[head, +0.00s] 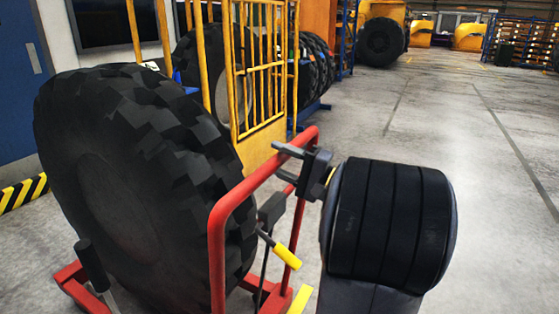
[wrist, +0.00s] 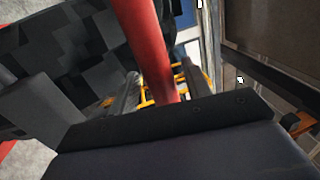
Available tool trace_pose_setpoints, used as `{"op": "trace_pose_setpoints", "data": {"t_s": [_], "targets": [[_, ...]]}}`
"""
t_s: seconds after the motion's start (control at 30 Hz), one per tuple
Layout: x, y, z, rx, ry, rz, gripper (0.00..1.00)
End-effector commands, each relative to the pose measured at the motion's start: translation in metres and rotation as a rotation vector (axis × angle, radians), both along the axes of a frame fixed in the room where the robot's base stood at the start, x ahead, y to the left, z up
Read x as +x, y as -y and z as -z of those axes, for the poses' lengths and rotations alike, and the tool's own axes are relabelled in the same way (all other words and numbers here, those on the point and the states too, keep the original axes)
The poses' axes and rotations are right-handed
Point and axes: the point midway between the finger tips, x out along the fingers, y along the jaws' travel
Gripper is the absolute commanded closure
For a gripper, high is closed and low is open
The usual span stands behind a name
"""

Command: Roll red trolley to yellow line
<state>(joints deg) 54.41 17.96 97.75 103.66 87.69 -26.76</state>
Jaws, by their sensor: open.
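The red trolley (head: 219,232) stands in the left half of the head view, with a big black tyre (head: 130,165) upright on it. Its red tube frame rises in front of the tyre and has a bar along the top. My gripper (head: 283,160) is at the right end of that top bar, with its jaws open and the bar appearing to lie between them. In the wrist view the red tube (wrist: 150,50) runs between the dark jaw parts; contact cannot be told. A short yellow strip (head: 300,299) shows at the bottom edge; whether it is the yellow line is unclear.
A yellow barred frame (head: 258,95) stands close behind the tyre, with more tyres (head: 312,70) on a rack beyond. A black-and-yellow striped edge (head: 22,193) is at far left. Open concrete floor (head: 470,130) spreads right, with a yellow vehicle (head: 382,35) far back.

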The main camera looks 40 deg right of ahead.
Motion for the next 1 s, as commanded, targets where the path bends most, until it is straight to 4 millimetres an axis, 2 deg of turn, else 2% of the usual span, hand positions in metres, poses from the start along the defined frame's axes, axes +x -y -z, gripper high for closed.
{"op": "trace_pose_setpoints", "data": {"t_s": [0.37,0.9,1.0], "targets": [[0.0041,-0.0025,-0.0012,0.000,0.000,-0.001,0.54],[0.0039,-0.0022,-0.0010,0.000,0.000,0.000,0.98],[0.0039,-0.0023,-0.0009,0.000,0.000,0.000,1.00]]}}
